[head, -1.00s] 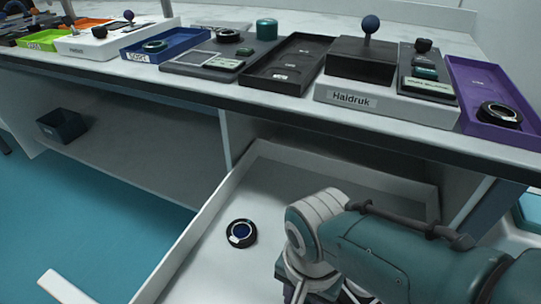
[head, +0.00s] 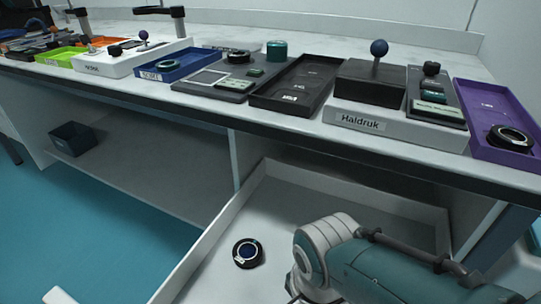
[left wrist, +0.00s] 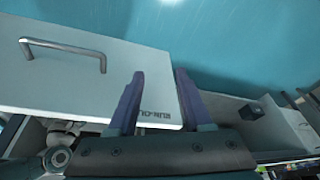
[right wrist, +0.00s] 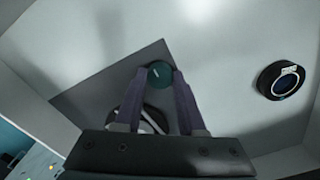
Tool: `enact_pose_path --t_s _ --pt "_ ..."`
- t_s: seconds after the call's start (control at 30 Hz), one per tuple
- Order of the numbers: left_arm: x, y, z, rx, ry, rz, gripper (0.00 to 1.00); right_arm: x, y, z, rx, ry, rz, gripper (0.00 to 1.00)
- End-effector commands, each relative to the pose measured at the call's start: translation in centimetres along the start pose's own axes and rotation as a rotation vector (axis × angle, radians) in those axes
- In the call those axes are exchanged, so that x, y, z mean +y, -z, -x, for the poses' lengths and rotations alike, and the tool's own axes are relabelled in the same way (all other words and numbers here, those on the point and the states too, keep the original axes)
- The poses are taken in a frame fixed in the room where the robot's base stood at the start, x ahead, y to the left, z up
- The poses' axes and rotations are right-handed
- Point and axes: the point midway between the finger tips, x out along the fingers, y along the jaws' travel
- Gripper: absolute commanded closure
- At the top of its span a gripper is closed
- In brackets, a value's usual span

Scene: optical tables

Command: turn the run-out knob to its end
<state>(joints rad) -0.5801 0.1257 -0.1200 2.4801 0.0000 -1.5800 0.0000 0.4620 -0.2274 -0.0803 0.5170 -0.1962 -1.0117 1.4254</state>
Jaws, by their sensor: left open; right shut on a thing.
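A teal round knob (right wrist: 160,74) with a short pale mark on its face sits on a dark grey flat device (right wrist: 100,92) inside the open drawer, as the right wrist view shows. My right gripper (right wrist: 159,80) is shut on this knob, one finger on each side. Part of a black and white round piece (right wrist: 150,120) shows between the fingers. In the head view my right arm reaches down into the drawer, and its gripper and the knob are hidden. My left gripper (left wrist: 160,75) is open and empty, near the drawer's front in its wrist view.
The open white drawer (head: 190,262) holds a black ring-shaped part (head: 248,253), apart from the device. Above it, the table edge (head: 200,108) carries trays, devices and a Haldruk stand (head: 400,125). A dark bin (head: 73,138) sits on the lower shelf.

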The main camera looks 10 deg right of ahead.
Motion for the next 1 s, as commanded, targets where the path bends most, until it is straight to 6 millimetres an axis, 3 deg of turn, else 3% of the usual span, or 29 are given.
enact_pose_path --t_s 0.23,0.27,0.5,0.77,1.0 --pt "0.0 0.0 0.0 0.000 0.000 0.000 0.50 0.0 0.1 0.0 0.001 0.001 0.001 1.00" --pt "0.0 0.0 0.0 0.000 0.000 0.000 0.50 0.0 0.1 0.0 0.001 0.001 0.001 0.59" --pt "0.1 0.0 0.0 0.000 -0.001 0.002 0.50 0.0 0.0 0.0 0.001 0.000 0.001 0.32" --pt "0.2 0.1 0.1 0.001 -0.007 0.008 0.50 0.0 0.0 0.1 0.000 0.000 0.001 0.31" --pt "0.1 1.1 3.1 0.001 -0.008 0.010 0.50 -0.1 0.0 3.5 0.000 0.002 0.001 0.31"
